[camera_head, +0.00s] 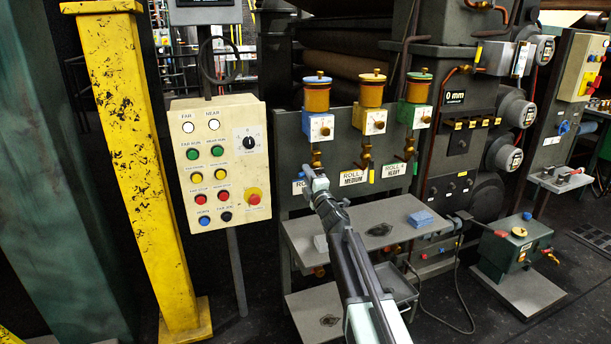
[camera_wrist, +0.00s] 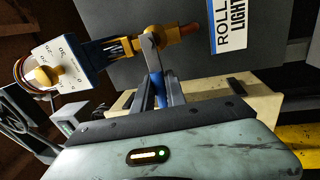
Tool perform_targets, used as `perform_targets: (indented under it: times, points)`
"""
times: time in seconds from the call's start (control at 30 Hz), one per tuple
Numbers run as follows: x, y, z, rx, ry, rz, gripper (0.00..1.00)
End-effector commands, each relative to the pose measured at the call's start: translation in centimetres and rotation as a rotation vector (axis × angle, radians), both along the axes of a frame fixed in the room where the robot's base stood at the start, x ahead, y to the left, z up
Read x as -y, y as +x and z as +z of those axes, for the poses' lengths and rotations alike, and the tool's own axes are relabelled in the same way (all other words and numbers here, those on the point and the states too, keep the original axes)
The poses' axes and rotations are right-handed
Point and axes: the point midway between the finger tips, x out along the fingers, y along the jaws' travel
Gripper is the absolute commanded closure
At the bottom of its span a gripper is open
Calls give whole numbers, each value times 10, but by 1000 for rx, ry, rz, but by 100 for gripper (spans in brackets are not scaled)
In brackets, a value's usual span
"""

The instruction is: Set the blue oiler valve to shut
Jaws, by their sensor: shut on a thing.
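The blue oiler (camera_head: 318,124) is the leftmost of three oilers, with a blue lid, amber cup and white dial. Its dial block also shows at the left of the wrist view (camera_wrist: 66,72). Its brass valve (camera_wrist: 152,42) sits below the dial block on the pipe. A grey lever runs from the valve, down in the wrist picture and across the pipe line, to a blue handle (camera_wrist: 161,90). My gripper (camera_head: 310,182) is at this lever and shut on the blue handle, as the wrist view shows (camera_wrist: 159,98). In the head view my gripper partly hides the lever.
The yellow oiler (camera_head: 374,122) and green oiler (camera_head: 415,115) stand to the right. A control panel (camera_head: 220,160) stands to the left, beside a yellow column (camera_head: 130,150). A grey shelf (camera_head: 345,236) with a blue cloth (camera_head: 422,219) lies below.

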Motion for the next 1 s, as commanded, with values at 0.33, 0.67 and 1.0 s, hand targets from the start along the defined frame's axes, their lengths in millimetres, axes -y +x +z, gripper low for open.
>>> perform_targets:
  times: [0.33,0.67,1.0]
  points:
    - [0,0,0,0,0,0,63]
    - [5,-16,-4,0,-1,0,63]
    - [25,-73,-16,0,-1,-1,63]
